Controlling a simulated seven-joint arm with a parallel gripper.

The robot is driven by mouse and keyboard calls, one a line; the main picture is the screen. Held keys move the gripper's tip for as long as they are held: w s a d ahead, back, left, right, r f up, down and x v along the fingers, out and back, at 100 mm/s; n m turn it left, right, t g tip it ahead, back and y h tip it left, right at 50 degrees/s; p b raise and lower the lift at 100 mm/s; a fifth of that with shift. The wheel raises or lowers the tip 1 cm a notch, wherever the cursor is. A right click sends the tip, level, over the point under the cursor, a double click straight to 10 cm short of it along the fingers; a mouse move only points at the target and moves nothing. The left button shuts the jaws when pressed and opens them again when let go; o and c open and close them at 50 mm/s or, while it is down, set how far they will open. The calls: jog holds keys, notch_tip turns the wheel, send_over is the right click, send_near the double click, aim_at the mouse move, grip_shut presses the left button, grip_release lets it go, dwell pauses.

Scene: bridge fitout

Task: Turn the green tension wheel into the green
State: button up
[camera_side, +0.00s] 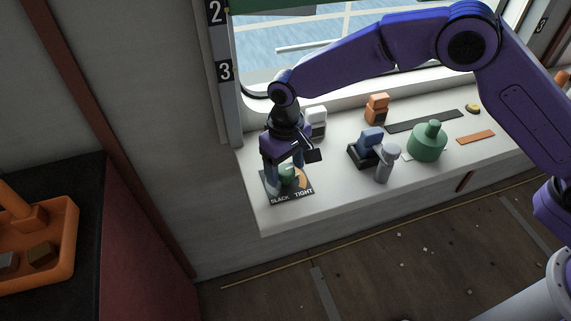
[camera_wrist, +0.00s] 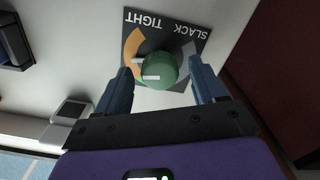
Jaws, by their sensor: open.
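The green tension wheel (camera_side: 288,174) sits on a dark dial plate (camera_side: 266,186) marked SLACK and TIGHT, near the left end of the white counter. In the wrist view the wheel (camera_wrist: 160,70) is a green round knob with a white mark on top. My gripper (camera_side: 286,168) points down over the wheel. In the wrist view its open fingers (camera_wrist: 160,72) straddle the wheel, with gaps visible.
A white block (camera_side: 316,118), an orange block (camera_side: 377,107), a blue-topped object (camera_side: 369,138), a grey cylinder (camera_side: 386,162) and a larger green knobbed object (camera_side: 428,146) stand along the counter (camera_side: 335,188). An orange tray (camera_side: 72,248) is far left.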

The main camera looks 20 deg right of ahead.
jog(key=c, duration=1.1)
jog(key=shift+o, duration=0.2)
jog(key=n, duration=0.6)
jog(key=shift+n, duration=0.3)
jog(key=n, duration=0.5)
jog(key=shift+n, duration=0.3)
jog(key=shift+a, duration=0.1)
jog(key=o, duration=1.1)
jog(key=shift+c, duration=0.2)
